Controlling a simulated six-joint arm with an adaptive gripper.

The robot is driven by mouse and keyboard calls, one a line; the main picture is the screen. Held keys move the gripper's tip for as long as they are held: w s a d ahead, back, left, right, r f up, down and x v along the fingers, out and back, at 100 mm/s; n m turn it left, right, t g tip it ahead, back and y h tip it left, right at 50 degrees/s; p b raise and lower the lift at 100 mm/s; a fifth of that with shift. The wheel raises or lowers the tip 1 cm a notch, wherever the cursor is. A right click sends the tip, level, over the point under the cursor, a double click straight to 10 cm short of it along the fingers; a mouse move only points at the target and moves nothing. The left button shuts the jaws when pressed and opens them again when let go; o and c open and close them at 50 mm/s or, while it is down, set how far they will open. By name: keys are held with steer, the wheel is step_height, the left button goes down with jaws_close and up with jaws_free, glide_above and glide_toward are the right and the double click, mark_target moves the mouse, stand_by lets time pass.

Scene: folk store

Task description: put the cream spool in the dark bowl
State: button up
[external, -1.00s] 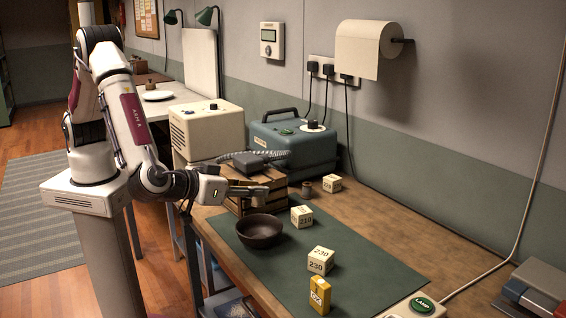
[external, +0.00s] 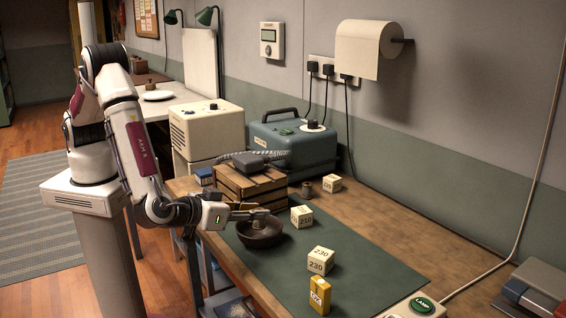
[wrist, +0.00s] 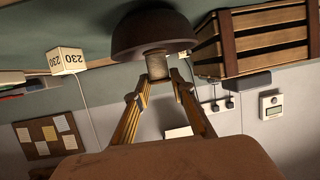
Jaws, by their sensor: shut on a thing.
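The cream spool (external: 261,214) is held between the fingertips of my gripper (external: 254,213), just above or partly inside the opening of the dark bowl (external: 262,238). In the wrist view, which is upside down, the spool (wrist: 156,66) sits between the two fingertips (wrist: 158,80), overlapping the rim of the dark bowl (wrist: 150,28). I cannot tell whether the spool touches the bowl's inside. The bowl stands upright on the green mat (external: 365,268).
A slatted wooden crate (external: 250,186) stands close behind the bowl. Cream number blocks (external: 320,260) and a yellow box (external: 319,296) stand on the right. A small brown cylinder (external: 307,187) is farther back.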

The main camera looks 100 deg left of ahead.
mark_target(254, 227)
steer(key=shift+f, duration=1.9)
steer(key=o, duration=0.8)
steer(key=shift+f, duration=0.1)
steer(key=shift+r, duration=0.2)
steer(key=v, duration=1.2)
